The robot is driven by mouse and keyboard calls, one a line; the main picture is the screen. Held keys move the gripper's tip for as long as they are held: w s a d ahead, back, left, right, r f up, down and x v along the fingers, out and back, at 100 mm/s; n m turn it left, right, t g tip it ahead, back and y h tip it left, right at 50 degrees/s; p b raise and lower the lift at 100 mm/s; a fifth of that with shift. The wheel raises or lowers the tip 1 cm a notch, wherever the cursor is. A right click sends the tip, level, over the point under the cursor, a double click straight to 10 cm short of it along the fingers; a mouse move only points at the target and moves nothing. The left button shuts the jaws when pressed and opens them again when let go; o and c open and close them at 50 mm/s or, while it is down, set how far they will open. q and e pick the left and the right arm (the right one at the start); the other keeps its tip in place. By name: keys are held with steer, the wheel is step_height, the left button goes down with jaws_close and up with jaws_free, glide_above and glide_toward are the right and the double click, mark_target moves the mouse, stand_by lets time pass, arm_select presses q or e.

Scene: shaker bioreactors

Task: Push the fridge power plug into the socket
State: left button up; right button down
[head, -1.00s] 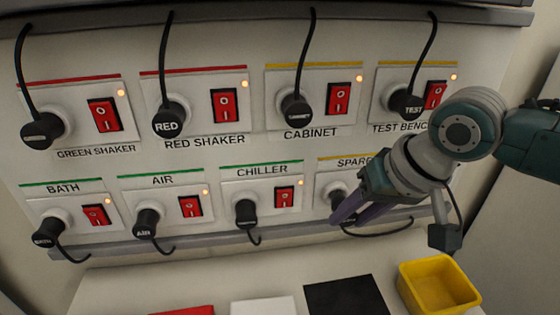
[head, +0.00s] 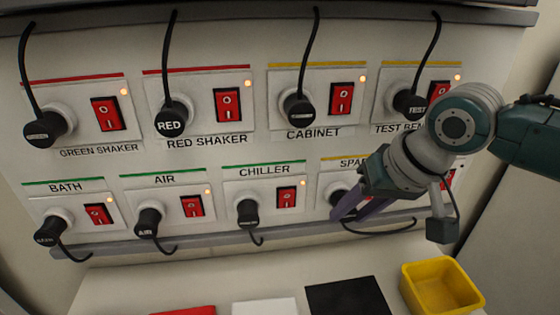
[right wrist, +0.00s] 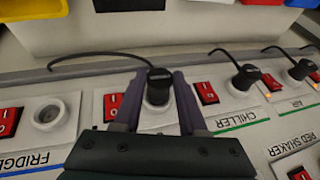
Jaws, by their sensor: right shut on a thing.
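In the right wrist view, which shows the panel upside down, a black plug (right wrist: 159,90) with an unreadable label stands at the socket beside CHILLER, with a black cable. In the head view this is the SPARE position. My right gripper (right wrist: 158,76) is shut on the plug, one purple finger on each side; it also shows in the head view (head: 347,212), where it largely hides the plug. I cannot tell how deep the plug sits. The FRIDGE socket (right wrist: 47,114) is empty. My left gripper is out of view.
Other plugs fill neighbouring sockets, including CHILLER (head: 248,212) and TEST BENCH (head: 408,103). A grey rail (head: 200,241) runs below the lower row. A yellow bin (head: 440,288) and a black mat (head: 346,297) are on the worktop below.

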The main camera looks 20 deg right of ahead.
steer(key=shift+w, duration=0.1)
stand_by(0.5)
steer(key=shift+p, duration=0.35)
steer(key=shift+w+d, duration=0.15)
steer(key=shift+w, duration=0.3)
stand_by(0.4)
steer(key=shift+c, duration=1.9)
jaws_free()
steer(key=p+v, duration=0.1)
steer(key=v, duration=0.8)
steer(key=shift+r, duration=0.4)
